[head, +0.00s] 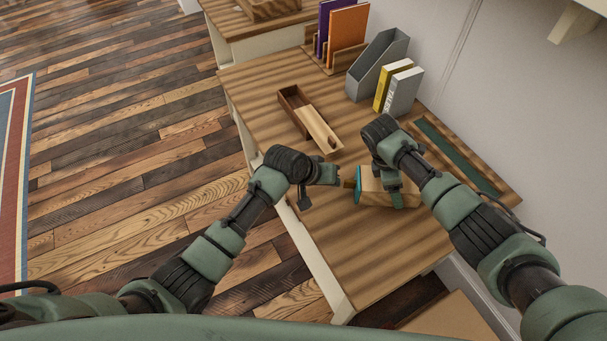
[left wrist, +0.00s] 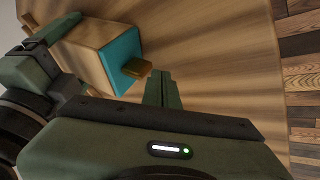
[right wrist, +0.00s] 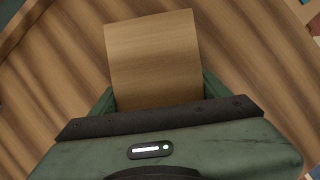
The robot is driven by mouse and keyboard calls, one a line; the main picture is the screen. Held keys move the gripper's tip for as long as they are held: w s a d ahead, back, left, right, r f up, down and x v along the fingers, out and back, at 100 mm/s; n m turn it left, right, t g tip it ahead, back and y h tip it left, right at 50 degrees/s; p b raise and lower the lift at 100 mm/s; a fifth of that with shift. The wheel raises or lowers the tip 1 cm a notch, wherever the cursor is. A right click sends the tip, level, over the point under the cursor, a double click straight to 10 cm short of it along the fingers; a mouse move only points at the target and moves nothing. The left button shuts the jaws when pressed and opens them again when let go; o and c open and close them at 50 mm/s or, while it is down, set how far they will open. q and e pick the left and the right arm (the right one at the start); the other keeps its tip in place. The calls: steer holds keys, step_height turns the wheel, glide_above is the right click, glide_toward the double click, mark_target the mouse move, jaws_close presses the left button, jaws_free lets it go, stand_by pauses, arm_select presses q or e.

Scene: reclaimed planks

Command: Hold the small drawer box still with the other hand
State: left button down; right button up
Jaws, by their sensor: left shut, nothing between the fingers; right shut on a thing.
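The small drawer box (head: 372,187) is pale wood with a teal front and lies on the desk at the right. My right gripper (head: 388,188) is shut on its body from above. In the right wrist view the box (right wrist: 152,58) fills the space between the fingers. In the left wrist view the box (left wrist: 86,45) shows its teal front (left wrist: 121,52) and brown handle (left wrist: 137,68). My left gripper (left wrist: 162,90) is shut and empty, its fingertips close beside the handle; I cannot tell whether they touch. In the head view it is left of the box.
An open wooden pencil box (head: 291,101) with a sliding lid lies farther back on the desk (head: 375,260). A grey file holder (head: 378,64), yellow and white books (head: 403,92) and a green strip (head: 455,155) line the wall side. The near desktop is clear.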

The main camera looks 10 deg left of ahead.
arm_select(q)
steer(key=a, duration=0.2)
steer(key=shift+a+f, duration=0.1)
steer(key=shift+a, duration=0.2)
steer(key=v, duration=1)
arm_select(e)
steer(key=shift+d, duration=0.1)
steer(key=o, duration=1.7)
steer(key=shift+o, duration=0.2)
steer(key=shift+r, duration=0.1)
steer(key=p+v, duration=0.6)
steer(key=v, duration=0.1)
steer(key=shift+p, duration=0.3)
arm_select(q)
step_height(320, 180, up, 6)
steer(key=shift+w+d, duration=0.1)
